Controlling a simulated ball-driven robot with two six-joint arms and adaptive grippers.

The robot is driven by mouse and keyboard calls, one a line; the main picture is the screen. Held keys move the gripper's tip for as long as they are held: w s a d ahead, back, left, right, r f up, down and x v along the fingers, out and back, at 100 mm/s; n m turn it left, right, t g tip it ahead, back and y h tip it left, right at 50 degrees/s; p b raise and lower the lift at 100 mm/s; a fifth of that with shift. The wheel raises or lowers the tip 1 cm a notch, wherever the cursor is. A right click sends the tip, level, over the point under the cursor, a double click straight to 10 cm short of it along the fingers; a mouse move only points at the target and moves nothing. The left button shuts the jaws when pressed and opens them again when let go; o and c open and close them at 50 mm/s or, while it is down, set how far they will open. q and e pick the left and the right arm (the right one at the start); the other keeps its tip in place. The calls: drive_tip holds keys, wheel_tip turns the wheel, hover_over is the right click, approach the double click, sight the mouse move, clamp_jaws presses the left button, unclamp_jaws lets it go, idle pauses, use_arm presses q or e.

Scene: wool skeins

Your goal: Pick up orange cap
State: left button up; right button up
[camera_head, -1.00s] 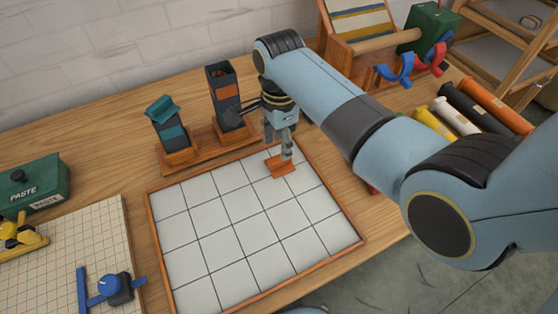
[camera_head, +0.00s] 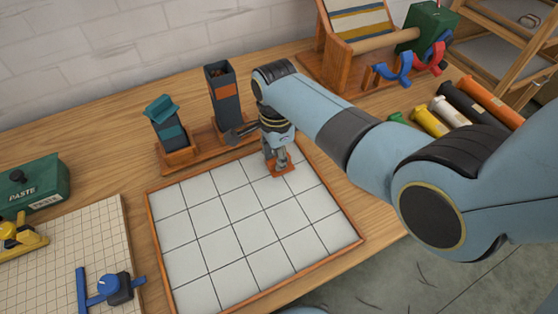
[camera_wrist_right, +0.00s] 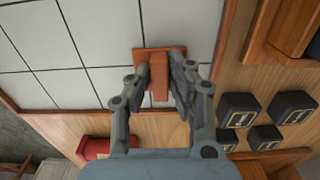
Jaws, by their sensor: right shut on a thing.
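The orange cap (camera_head: 289,171) is a flat plate with a raised ridge. It lies on the white gridded tray (camera_head: 232,205) near its far edge. My right gripper (camera_head: 281,164) reaches down to it from above. In the right wrist view its fingers (camera_wrist_right: 161,78) are shut on the ridge of the cap (camera_wrist_right: 158,90), one on each side. The cap's plate still appears to be at the tray surface. The left gripper is not in view.
Behind the tray stand an open dark box with an orange label (camera_head: 224,99) and a teal-capped dark box (camera_head: 166,125). A green paste box (camera_head: 37,187) and a grid board (camera_head: 62,255) lie left. Coloured rolls (camera_head: 470,105) lie right. Most of the tray is clear.

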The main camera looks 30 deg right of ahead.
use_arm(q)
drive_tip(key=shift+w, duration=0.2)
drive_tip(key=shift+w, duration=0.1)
use_arm(e)
drive_tip(key=shift+r, duration=0.1)
